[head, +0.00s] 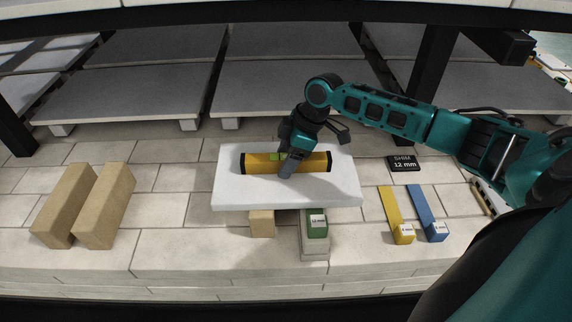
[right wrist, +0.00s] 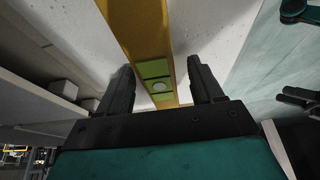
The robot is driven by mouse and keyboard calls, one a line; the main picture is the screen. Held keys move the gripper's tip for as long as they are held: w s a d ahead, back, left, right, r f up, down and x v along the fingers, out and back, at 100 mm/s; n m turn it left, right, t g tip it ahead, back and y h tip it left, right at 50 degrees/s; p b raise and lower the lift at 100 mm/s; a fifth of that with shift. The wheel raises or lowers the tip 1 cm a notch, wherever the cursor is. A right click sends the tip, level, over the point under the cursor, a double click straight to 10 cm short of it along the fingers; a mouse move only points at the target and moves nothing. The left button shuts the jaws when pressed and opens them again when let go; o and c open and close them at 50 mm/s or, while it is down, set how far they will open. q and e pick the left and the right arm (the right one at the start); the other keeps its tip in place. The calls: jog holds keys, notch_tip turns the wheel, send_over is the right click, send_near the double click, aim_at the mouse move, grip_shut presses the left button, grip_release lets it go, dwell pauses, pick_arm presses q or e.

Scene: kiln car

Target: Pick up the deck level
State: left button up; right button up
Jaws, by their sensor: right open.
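The deck level (head: 316,162) is a yellow spirit level with black ends and green vial windows. It lies lengthwise on a white slab (head: 230,192) in the head view. In the right wrist view the level (right wrist: 137,28) runs between my two fingers. My right gripper (head: 286,168) is open over the middle of the level, with one finger showing at its near side. In the right wrist view the right gripper (right wrist: 160,88) has a finger on each side of the level, with gaps visible.
The slab rests on a tan block (head: 262,223) and a green-topped stack (head: 317,224). Two tan bricks (head: 84,205) stand left. A yellow strip (head: 392,207), a blue strip (head: 424,207) and a black shim plate (head: 404,163) lie right. Grey shelves and dark posts stand behind.

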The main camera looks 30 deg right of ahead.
aim_at(280, 156)
grip_shut()
dwell(0.6)
jog(key=shift+r, duration=0.1)
jog(key=shift+r+p, duration=0.3)
jog(key=shift+r, duration=0.3)
notch_tip(280, 156, up, 2)
jog(key=shift+w+r+p, duration=0.1)
jog(key=shift+p, duration=0.25)
jog(key=s+d, duration=0.3)
jog(key=d, duration=0.1)
jog(key=s+d, duration=0.3)
jog(key=d, duration=0.2)
jog(key=s+d+p, duration=0.1)
jog(key=s+d, duration=0.2)
jog(key=d, duration=0.2)
jog(key=shift+d, duration=0.15)
jog(key=shift+s+d, duration=0.15)
jog(key=shift+d, duration=0.4)
